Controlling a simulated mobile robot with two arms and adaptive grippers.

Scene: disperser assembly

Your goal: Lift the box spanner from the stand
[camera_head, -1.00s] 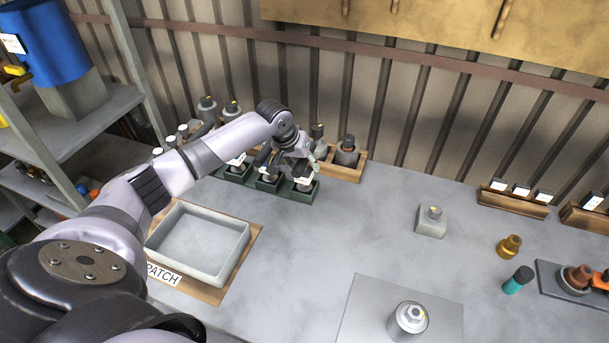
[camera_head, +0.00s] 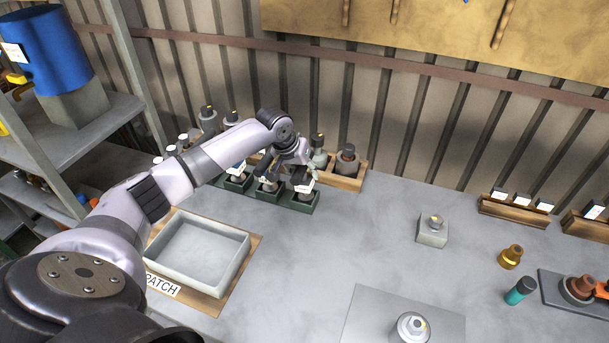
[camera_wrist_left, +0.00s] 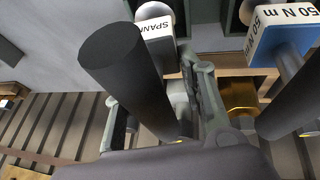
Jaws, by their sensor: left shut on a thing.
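The box spanner, with a white tag reading "SPANN" (camera_wrist_left: 158,35), has a dark round handle (camera_wrist_left: 120,65) that fills much of the left wrist view. My left gripper (camera_head: 290,172) is shut on the handle, its fingers (camera_wrist_left: 165,115) on either side. The spanner's tag (camera_head: 303,187) shows at the right end of the dark green stand (camera_head: 298,206). Its lower end is hidden, so I cannot tell whether it is clear of the stand. My right gripper is not in view.
A tool tagged "50 N m" (camera_wrist_left: 285,25) stands close beside the spanner. A wooden rack (camera_head: 345,181) with bottles and cups is behind. A grey tray (camera_head: 240,262) lies in front, left. The bench centre (camera_head: 350,230) is clear; a small block (camera_head: 432,236) stands further right.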

